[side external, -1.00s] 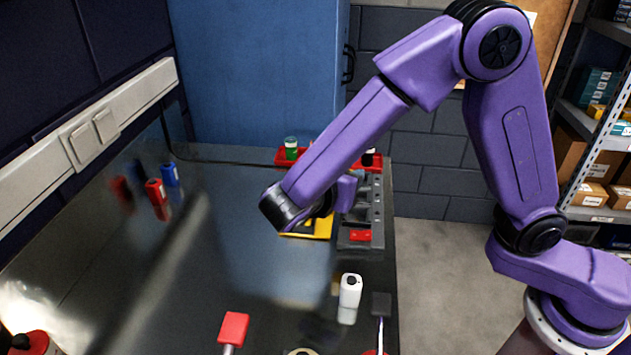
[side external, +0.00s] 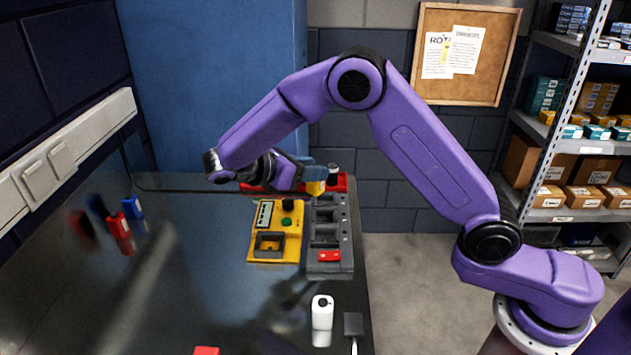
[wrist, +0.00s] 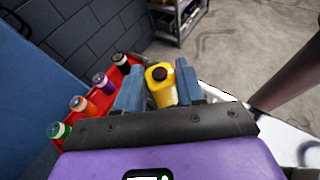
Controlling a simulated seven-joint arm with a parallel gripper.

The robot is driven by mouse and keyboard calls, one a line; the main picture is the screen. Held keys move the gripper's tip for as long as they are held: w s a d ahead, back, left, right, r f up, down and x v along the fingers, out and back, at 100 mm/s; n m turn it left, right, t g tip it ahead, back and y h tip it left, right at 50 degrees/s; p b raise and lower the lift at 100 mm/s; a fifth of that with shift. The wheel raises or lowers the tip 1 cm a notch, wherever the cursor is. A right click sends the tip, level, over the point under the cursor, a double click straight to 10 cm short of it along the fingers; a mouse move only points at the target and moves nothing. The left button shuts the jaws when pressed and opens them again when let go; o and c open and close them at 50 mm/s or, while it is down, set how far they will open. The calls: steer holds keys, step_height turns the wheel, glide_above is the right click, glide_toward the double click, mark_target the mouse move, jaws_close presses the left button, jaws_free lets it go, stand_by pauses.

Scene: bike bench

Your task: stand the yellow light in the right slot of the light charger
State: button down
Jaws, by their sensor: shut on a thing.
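My gripper (side external: 314,172) is shut on the yellow light (side external: 316,188). In the wrist view the light (wrist: 162,92), with a dark round top, sits between the two blue fingers (wrist: 162,84). In the side view it shows over the back end of a grey rack (side external: 345,268); I cannot tell its height above it. The rack has several recesses and a red piece (side external: 328,256) at its front. A yellow unit (side external: 262,225) with a display, a black knob, a green button and a square recess stands left of the rack. I cannot tell which is the light charger.
A red tray (side external: 341,182) with several capped bottles (wrist: 101,80) stands behind the rack. A white bottle-like thing (side external: 322,318) and a dark-headed tool (side external: 353,324) are at the front. Red (side external: 120,232) and blue (side external: 133,207) items stand at left. The bench middle is clear.

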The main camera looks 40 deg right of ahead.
steer(key=shift+w+d+f+m+g+y, duration=0.15)
steer(key=shift+w+d+f+m+g, duration=0.4)
steer(key=shift+d+f, duration=0.7)
steer(key=shift+w+d+f+m+g+y, duration=0.1)
steer(key=shift+w+d+f+m+g, duration=0.35)
steer(key=shift+w+d+f, duration=0.75)
steer(key=shift+w+d+f+m+g+y, duration=0.2)
steer(key=shift+d+f+m+g, duration=0.4)
steer(key=shift+f, duration=1.1)
steer(key=shift+d+f, duration=0.25)
steer(key=shift+f, duration=0.3)
steer(key=c, duration=1)
jaws_free()
